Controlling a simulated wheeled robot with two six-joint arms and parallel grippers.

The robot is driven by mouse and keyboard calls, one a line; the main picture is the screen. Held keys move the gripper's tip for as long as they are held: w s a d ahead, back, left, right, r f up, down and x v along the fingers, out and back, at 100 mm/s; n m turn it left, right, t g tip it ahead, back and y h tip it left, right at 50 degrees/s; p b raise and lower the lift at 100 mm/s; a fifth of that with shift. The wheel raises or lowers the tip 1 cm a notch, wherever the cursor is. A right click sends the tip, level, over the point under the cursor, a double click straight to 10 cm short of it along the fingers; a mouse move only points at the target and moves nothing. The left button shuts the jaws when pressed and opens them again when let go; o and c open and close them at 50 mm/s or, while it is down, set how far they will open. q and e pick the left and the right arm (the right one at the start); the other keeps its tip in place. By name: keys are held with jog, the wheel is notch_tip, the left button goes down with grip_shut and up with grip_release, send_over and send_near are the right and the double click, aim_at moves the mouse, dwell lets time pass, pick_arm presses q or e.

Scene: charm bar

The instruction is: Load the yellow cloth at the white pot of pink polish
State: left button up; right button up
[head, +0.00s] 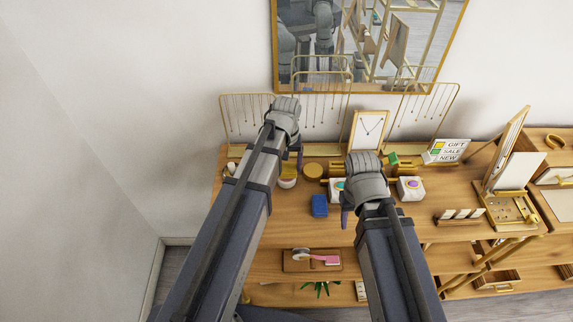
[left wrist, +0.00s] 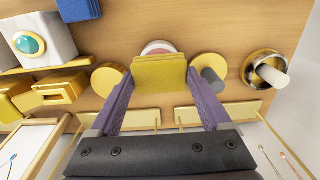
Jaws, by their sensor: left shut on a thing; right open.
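The yellow cloth (left wrist: 159,74) is a folded block held between the two purple fingers of my left gripper (left wrist: 160,80). It is right at the white pot of pink polish (left wrist: 158,46), covering most of the pot in the left wrist view; I cannot tell whether they touch. In the head view the yellow cloth (head: 289,169) shows above the white pot (head: 287,182), beneath my left gripper (head: 291,160). My right gripper (head: 349,205) is open over the table, right of the blue cloth (head: 319,206); its fingertips are mostly hidden.
Round gold pieces (left wrist: 108,78) and (left wrist: 207,67) flank the pot closely. White boxes with coloured gems (head: 410,188) and necklace stands (head: 245,115) crowd the table. Bare wood lies in front of the pot.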

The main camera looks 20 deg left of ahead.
aim_at(286, 168)
pick_arm(q)
jog(key=shift+s+f+b, duration=0.1)
jog(key=shift+f+b, duration=0.45)
pick_arm(e)
jog(key=shift+f, duration=0.55)
dwell(1.0)
pick_arm(q)
notch_tip(286, 168, up, 7)
jog(key=p, duration=0.7)
pick_arm(e)
notch_tip(286, 168, up, 7)
dwell(0.4)
